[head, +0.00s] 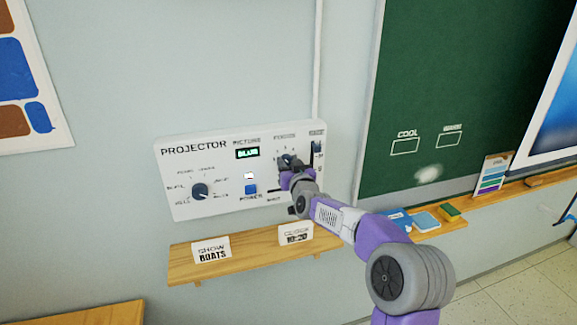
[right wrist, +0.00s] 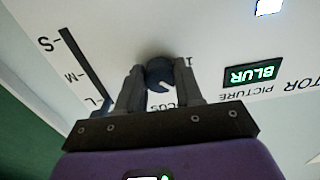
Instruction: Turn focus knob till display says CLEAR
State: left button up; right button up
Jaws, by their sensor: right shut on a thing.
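The white projector panel (head: 215,190) is fixed to the wall. Its small dark display (head: 247,153) shows green letters that read BLUR; the display also shows in the right wrist view (right wrist: 253,74). The focus knob (right wrist: 160,74) is dark and round with a pale mark, and sits between the two fingers of my right gripper (head: 289,170). The gripper is shut on the knob, one finger at each side. In the head view the gripper hides most of the knob. My left gripper is not in view.
A mode dial (head: 200,191) and a blue power button (head: 251,189) are left of my gripper. A slider (head: 317,150) is close on its right. Below, a wooden shelf (head: 255,262) holds two cards. A green chalkboard (head: 440,90) is on the right.

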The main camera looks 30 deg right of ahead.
jog(key=m+b, duration=0.3)
jog(key=b, duration=0.1)
jog(key=shift+f+m, duration=0.15)
jog(key=shift+m, duration=0.15)
jog(key=shift+a+m+b, duration=0.1)
jog(key=shift+m+b, duration=0.85)
jog(key=shift+m, duration=0.25)
jog(key=shift+m+b, duration=0.6)
jog(key=shift+m, duration=0.5)
jog(key=o, duration=1)
jog(key=shift+r, duration=0.2)
jog(key=shift+o, duration=0.2)
jog(key=b+v, duration=0.2)
jog(key=v, duration=0.5)
jog(key=shift+s, duration=0.3)
